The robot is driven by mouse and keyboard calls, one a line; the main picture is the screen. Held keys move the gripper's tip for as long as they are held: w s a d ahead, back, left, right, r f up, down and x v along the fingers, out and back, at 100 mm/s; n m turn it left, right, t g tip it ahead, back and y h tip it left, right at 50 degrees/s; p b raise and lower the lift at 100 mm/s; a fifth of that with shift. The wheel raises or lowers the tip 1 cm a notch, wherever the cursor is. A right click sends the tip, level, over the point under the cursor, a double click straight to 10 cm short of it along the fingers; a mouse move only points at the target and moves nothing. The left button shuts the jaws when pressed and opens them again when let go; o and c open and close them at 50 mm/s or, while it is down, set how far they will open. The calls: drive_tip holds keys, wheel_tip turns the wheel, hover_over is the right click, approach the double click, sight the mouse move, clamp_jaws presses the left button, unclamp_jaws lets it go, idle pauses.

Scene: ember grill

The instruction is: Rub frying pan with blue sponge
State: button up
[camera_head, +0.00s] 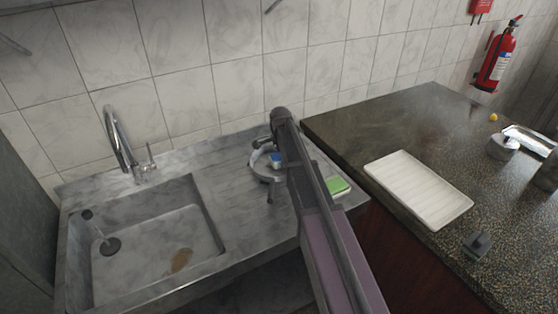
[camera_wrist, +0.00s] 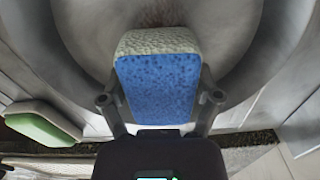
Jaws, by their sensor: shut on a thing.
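My gripper (camera_wrist: 158,98) is shut on the blue sponge (camera_wrist: 157,84), with one finger on each side of it. The sponge has a blue face and a pale, rough layer. The sponge is over the frying pan (camera_wrist: 82,28), a round grey pan with a reddish-brown stain (camera_wrist: 162,17) on its inside, just beyond the sponge. I cannot tell whether the sponge touches the pan.
A green sponge (camera_head: 338,187) lies right of the pan; it also shows in the wrist view (camera_wrist: 42,128). The sink (camera_head: 150,245) with a tap (camera_head: 122,145) is left. A white tray (camera_head: 418,188) lies on the dark counter (camera_head: 375,125) to the right. Tiled wall stands behind.

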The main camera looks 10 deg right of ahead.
sight(273, 158)
drive_tip(key=shift+s+a, duration=0.3)
drive_tip(key=shift+a, duration=0.55)
drive_tip(key=shift+s+a, duration=0.25)
drive_tip(key=shift+a, duration=0.6)
drive_tip(key=shift+a, duration=0.1)
drive_tip(key=shift+s+a+f, duration=0.1)
drive_tip(key=shift+s+a, duration=0.25)
drive_tip(key=shift+a, duration=0.55)
drive_tip(key=shift+s+a, duration=0.35)
drive_tip(key=shift+a, duration=0.5)
drive_tip(key=shift+w, duration=0.1)
drive_tip(key=shift+w+d, duration=0.3)
drive_tip(key=shift+d, duration=0.65)
drive_tip(key=shift+w+d, duration=0.25)
drive_tip(key=shift+d, duration=0.7)
drive_tip(key=shift+d, duration=0.1)
drive_tip(key=shift+w+d, duration=0.35)
drive_tip(key=shift+d, duration=0.55)
drive_tip(key=shift+w+d, duration=0.3)
drive_tip(key=shift+d, duration=0.55)
